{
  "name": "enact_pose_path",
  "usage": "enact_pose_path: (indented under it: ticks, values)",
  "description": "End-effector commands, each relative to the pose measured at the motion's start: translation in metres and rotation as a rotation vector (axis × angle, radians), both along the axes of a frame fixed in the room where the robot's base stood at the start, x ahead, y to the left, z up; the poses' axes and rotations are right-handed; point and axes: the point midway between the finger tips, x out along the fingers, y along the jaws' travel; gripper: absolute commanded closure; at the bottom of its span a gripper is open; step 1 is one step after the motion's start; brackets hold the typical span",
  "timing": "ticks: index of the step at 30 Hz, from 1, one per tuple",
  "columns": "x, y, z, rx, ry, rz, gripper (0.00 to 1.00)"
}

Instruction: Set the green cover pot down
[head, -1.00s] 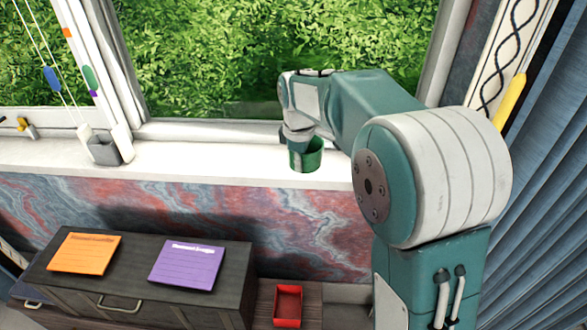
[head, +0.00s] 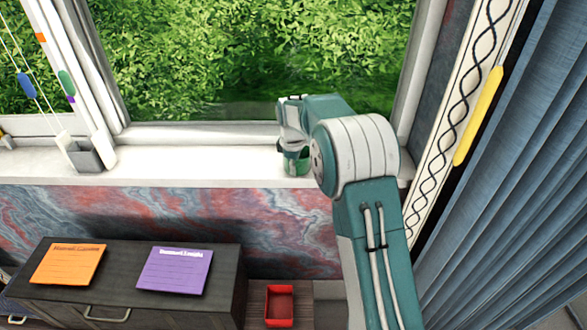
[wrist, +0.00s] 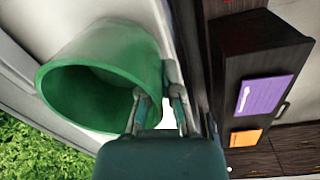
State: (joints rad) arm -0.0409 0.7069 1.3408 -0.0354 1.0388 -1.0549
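The green cover pot (head: 298,168) is at the white windowsill (head: 200,171), below the window, partly hidden by my arm in the head view. In the wrist view the pot (wrist: 100,60) is large and its dark open mouth faces the camera. My gripper (wrist: 158,98) has one finger inside the rim and one outside, shut on the pot's wall. In the head view the gripper (head: 296,150) is mostly hidden by its own links. I cannot tell whether the pot's base touches the sill.
A grey holder (head: 85,157) stands on the sill at left. Bare sill lies between it and the pot. Below stands a dark cabinet (head: 130,290) with an orange note (head: 68,264) and a purple note (head: 175,269). A red tray (head: 279,305) sits beside it. A blue curtain (head: 510,200) hangs at right.

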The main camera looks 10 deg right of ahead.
Motion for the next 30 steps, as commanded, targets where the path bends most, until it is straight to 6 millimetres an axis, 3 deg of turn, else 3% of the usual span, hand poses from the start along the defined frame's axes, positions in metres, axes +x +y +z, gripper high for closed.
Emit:
enact_pose_path:
  ticks: [10, 11, 13, 14, 25, 30]
  values:
    - [0.000, 0.000, -0.006, 0.000, -0.002, 0.000, 1.00]
    - [0.000, 0.000, -0.006, 0.000, -0.001, 0.000, 0.91]
    - [0.000, 0.000, -0.006, 0.000, -0.001, 0.000, 0.60]
    - [0.000, 0.000, -0.006, 0.000, -0.001, 0.000, 0.57]
    - [0.000, 0.000, -0.004, 0.000, -0.002, 0.000, 0.57]
    - [0.000, 0.001, 0.016, 0.000, -0.006, 0.000, 0.57]
